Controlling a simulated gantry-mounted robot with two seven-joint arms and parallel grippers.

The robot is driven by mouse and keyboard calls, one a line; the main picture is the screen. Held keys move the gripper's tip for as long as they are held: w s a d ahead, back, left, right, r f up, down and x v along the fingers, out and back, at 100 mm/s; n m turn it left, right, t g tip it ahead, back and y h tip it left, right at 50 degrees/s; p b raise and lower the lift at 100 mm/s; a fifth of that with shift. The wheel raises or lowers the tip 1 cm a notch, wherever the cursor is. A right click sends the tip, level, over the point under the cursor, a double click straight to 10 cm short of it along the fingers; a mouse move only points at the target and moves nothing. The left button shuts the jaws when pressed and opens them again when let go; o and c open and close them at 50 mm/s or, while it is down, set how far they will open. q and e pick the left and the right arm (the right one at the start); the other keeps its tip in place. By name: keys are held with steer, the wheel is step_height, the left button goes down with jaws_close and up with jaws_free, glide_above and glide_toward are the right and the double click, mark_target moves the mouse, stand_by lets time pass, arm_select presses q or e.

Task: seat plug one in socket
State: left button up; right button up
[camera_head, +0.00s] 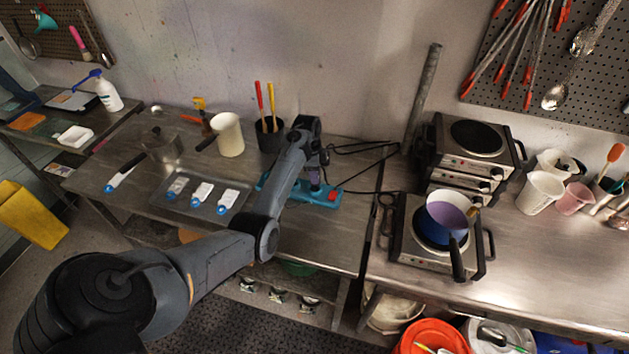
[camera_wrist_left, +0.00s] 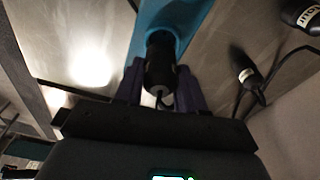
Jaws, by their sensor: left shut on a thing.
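The blue power strip (camera_head: 300,191) with a red switch lies on the left bench near the gap between benches. It also fills the top middle of the left wrist view (camera_wrist_left: 172,14). My left gripper (camera_head: 316,185) is above the strip, pointing down. In the wrist view, its fingers (camera_wrist_left: 160,82) are shut on a black plug (camera_wrist_left: 160,55), whose far end meets the blue strip. I cannot tell how deep it sits in a socket, and its label is not readable. Two other black plugs with white labels, one nearer (camera_wrist_left: 243,70) and one at the corner (camera_wrist_left: 300,14), lie apart from the strip.
Black cables (camera_head: 362,149) run across the bench behind the strip. A metal tray (camera_head: 170,206) with several white packets is left of my forearm. A dark cup (camera_head: 270,138) with tools stands behind. A hot plate (camera_head: 408,248) bearing a pot is on the right bench.

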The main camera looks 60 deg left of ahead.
arm_select(q)
steer(key=shift+f, duration=2.05)
steer(key=shift+f, duration=0.1)
steer(key=o, duration=1.1)
steer(key=shift+f, duration=0.1)
